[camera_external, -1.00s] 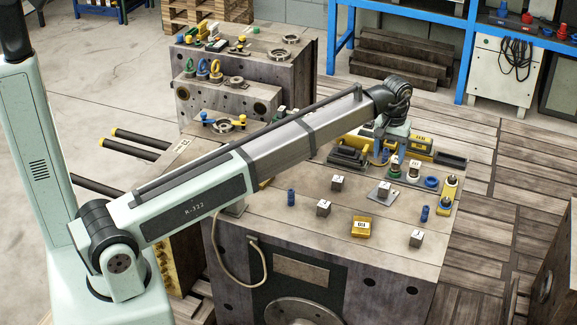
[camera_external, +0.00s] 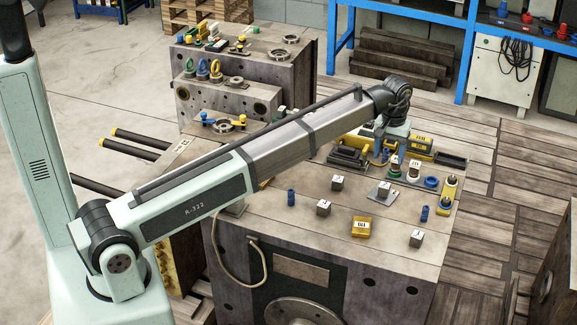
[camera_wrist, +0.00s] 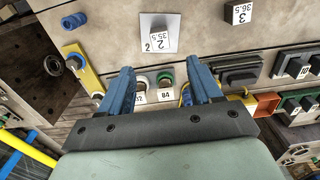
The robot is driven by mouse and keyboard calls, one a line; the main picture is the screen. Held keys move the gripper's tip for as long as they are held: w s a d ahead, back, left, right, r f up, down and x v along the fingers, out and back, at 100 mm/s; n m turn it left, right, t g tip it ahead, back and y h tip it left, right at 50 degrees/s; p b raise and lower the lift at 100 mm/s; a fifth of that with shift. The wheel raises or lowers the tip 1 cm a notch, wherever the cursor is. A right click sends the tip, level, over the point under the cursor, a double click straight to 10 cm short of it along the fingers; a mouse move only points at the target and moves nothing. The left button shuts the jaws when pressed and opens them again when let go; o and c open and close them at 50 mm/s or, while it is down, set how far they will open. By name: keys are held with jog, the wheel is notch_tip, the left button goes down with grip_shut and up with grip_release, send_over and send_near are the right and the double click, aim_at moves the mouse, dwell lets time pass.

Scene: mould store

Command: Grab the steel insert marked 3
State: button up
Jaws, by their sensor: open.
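The steel insert marked 3 (camera_wrist: 238,13) is a small grey block with a white label reading 3 and 36.5, at the top edge of the wrist view and partly cut off. In the external view it appears to be the block (camera_external: 337,182) left of the plate, though its label is too small to read there. A similar block marked 2 (camera_wrist: 160,40) sits on a light square plate (camera_wrist: 147,20). My gripper (camera_wrist: 163,74) is open and empty, its blue fingers spread. It is apart from the insert, which lies above and right of the fingers in the wrist view.
Two more grey blocks (camera_external: 323,208) (camera_external: 416,238) and a yellow block (camera_external: 361,226) stand on the table (camera_external: 300,220). Capped cylinders (camera_wrist: 166,79) lie between and beyond my fingers. Dark clamps (camera_wrist: 240,70) stand right of them. Bare table surrounds the insert.

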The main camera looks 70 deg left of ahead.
jog(key=s+a+n, duration=0.1)
jog(key=s+a, duration=0.2)
jog(key=a, duration=0.4)
send_over(338, 178)
notch_tip(338, 178, down, 8)
jog(key=shift+w+a+r, duration=0.1)
jog(key=shift+f, duration=2.6)
jog(key=shift+c, duration=0.2)
grip_shut()
